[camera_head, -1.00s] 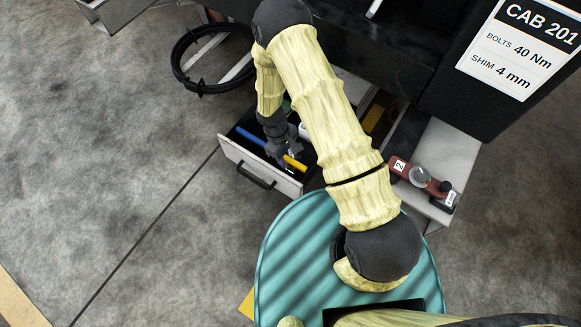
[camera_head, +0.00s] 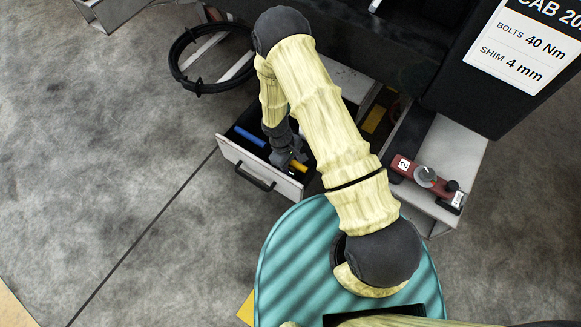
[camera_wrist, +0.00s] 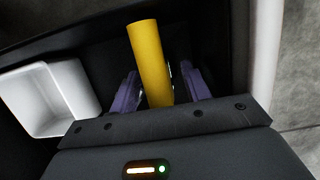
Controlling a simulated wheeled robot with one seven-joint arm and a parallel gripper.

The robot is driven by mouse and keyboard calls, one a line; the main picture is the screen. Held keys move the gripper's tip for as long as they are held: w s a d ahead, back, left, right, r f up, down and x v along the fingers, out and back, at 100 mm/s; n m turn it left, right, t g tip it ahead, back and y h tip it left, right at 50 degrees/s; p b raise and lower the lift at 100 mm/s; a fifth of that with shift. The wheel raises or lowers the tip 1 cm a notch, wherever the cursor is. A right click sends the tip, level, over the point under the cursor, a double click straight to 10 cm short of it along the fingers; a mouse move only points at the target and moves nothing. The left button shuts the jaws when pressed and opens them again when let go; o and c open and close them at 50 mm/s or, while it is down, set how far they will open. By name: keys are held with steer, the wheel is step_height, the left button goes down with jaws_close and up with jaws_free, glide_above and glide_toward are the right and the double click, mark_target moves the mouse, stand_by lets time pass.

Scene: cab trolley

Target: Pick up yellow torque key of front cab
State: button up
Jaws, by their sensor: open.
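The yellow torque key (camera_head: 299,166) lies in the open drawer (camera_head: 227,148), near its front wall. In the wrist view the key (camera_wrist: 149,55) is a plain yellow cylinder that runs down between the two purple fingers. My gripper (camera_head: 284,163) is down in the drawer at the key and hides part of it in the head view. In the wrist view my gripper (camera_wrist: 158,92) is open, with one finger on each side of the key. I cannot tell whether either finger touches it.
A blue handle (camera_head: 250,136) lies in the drawer, left of my gripper. A white bin (camera_wrist: 50,98) stands inside at left in the wrist view. A red tool (camera_head: 425,177) lies on a grey surface at right.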

jaws_close()
stand_by(0.3)
step_height(320, 180, up, 10)
steer(key=p, duration=0.5)
stand_by(0.4)
